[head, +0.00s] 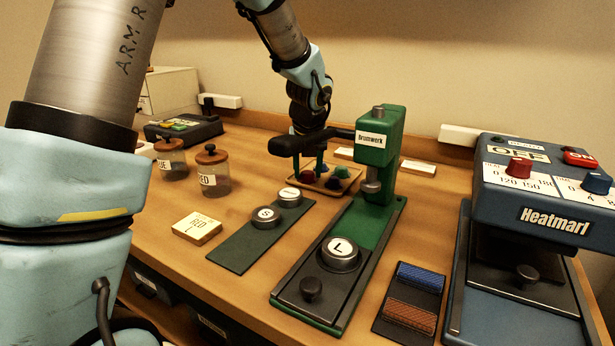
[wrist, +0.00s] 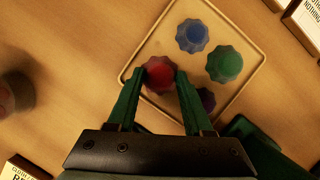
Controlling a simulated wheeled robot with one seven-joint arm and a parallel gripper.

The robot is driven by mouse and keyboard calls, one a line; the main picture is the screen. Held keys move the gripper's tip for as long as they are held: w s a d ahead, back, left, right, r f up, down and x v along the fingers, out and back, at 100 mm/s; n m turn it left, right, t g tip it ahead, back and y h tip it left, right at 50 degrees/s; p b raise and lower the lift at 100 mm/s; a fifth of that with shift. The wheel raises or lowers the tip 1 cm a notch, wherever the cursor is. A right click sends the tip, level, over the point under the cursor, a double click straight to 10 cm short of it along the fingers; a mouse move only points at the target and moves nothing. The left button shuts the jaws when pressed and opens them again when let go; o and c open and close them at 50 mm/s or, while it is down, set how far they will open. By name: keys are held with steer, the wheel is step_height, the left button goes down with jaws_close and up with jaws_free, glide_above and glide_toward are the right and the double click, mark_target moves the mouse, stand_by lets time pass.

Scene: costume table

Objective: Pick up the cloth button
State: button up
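The cloth-covered buttons lie in a shallow tan tray (head: 325,184). They are round with scalloped edges: a red one (wrist: 160,74), a blue one (wrist: 193,36), a green one (wrist: 224,64) and a purple one (wrist: 206,98) partly hidden by a finger. In the head view the red button (head: 307,177) is at the tray's left. My gripper (wrist: 161,76) points down over the tray, its green fingers apart, one on each side of the red button. It also shows in the head view (head: 309,168). Whether the fingertips touch the button I cannot tell.
The green press (head: 380,150) stands just right of my gripper. Lidded jars (head: 213,170) stand left. The blue Heatmarl machine (head: 545,195) fills the right.

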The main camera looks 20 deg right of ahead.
jaws_close()
stand_by(0.3)
